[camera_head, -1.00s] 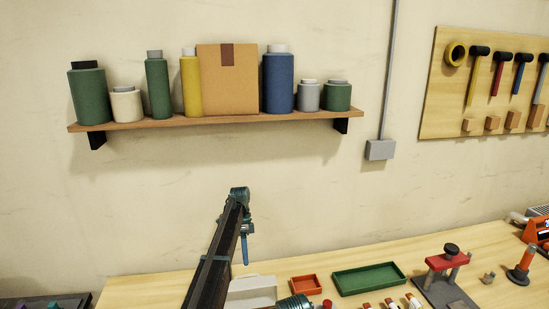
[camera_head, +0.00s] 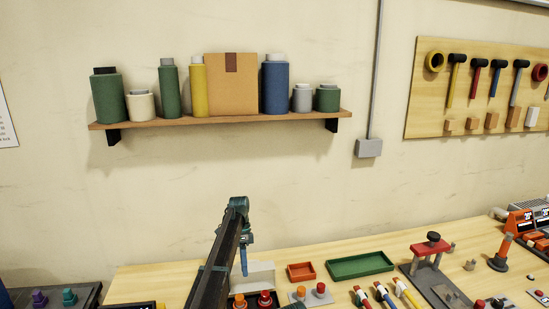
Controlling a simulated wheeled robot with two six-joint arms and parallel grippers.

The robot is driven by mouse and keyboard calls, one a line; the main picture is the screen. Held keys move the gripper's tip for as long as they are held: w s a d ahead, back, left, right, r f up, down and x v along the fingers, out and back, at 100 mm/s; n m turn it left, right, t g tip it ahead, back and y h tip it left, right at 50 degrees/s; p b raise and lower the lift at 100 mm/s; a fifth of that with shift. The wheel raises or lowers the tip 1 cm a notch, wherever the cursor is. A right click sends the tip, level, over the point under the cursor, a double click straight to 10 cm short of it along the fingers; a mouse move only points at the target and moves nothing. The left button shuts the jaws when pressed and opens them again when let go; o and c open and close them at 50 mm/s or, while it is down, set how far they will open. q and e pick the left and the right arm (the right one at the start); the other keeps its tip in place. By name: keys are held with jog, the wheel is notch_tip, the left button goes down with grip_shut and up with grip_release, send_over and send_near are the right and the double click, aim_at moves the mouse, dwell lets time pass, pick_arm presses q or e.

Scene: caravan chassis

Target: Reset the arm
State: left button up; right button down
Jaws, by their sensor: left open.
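My left arm (camera_head: 222,262) rises from the bottom edge, left of centre, to a teal joint in front of the wall. My left gripper (camera_head: 244,262) shows only as a narrow blue part hanging below that joint, above the back of the workbench. It is open, and I see nothing held in it. Its fingertips are hard to make out. My right gripper cannot be seen.
The workbench (camera_head: 135,282) holds a green tray (camera_head: 360,265), an orange tray (camera_head: 301,272), a red-topped stand (camera_head: 431,246) and several tools. A wall shelf (camera_head: 215,120) carries bottles and a cardboard box (camera_head: 232,84). A tool board (camera_head: 425,100) hangs right. The wall below the shelf is clear.

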pick_arm(q)
jog(key=s+d+f+n+t+b, duration=0.1)
jog(key=s+n, duration=0.3)
jog(key=s, duration=0.8)
jog(key=s+d+f+n+t+y+b, duration=0.1)
jog(key=s+d+f+n+t+b, duration=0.1)
jog(key=s, duration=1.1)
jog(key=s+d+f+n+t+y+b, duration=0.1)
jog(key=s+f+n, duration=0.3)
jog(key=s, duration=0.8)
jog(key=shift+s+d+n+t, duration=0.3)
jog(key=shift+d+n+t, duration=0.15)
jog(key=shift+n, duration=0.35)
